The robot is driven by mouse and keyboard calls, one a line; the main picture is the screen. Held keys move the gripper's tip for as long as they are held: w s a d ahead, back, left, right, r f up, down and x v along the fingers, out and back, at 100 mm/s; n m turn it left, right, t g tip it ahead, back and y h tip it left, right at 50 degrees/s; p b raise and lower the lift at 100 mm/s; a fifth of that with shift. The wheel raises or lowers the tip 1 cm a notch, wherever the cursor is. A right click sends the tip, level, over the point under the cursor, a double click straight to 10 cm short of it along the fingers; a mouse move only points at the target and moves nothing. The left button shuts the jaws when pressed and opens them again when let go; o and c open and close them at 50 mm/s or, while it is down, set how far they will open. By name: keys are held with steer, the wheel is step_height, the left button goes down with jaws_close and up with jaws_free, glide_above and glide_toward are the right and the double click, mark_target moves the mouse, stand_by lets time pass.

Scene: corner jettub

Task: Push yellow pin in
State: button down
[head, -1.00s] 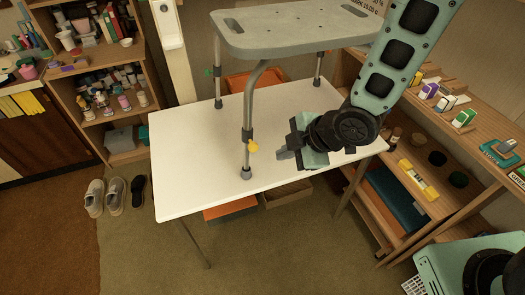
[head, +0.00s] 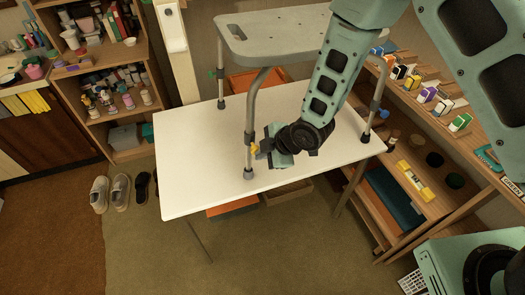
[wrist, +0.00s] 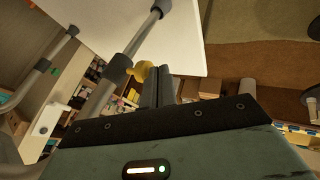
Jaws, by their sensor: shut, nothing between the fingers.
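The yellow pin (head: 254,149) sticks out of the front leg of a grey stool (head: 270,38), at the leg's dark collar. In the wrist view the yellow pin (wrist: 143,71) shows just left of my fingertips. My gripper (head: 262,149) is shut and empty, its fingertips level with the pin on its right side. In the wrist view my gripper (wrist: 158,73) has its fingers together, very close to the pin. I cannot tell whether they touch it. How deep the pin sits in the leg is hidden.
The stool stands on a white table (head: 205,165) with clear surface at left. A wooden shelf (head: 440,205) with small boxes and jars is close on the right. Shoes (head: 120,190) lie on the floor at left. An orange drawer (head: 232,207) is under the table.

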mark_target(254, 148)
steer(key=shift+w, duration=0.1)
steer(key=w, duration=0.1)
steer(key=w+b, duration=0.1)
steer(key=shift+w+a, duration=0.3)
steer(key=shift+a, duration=0.1)
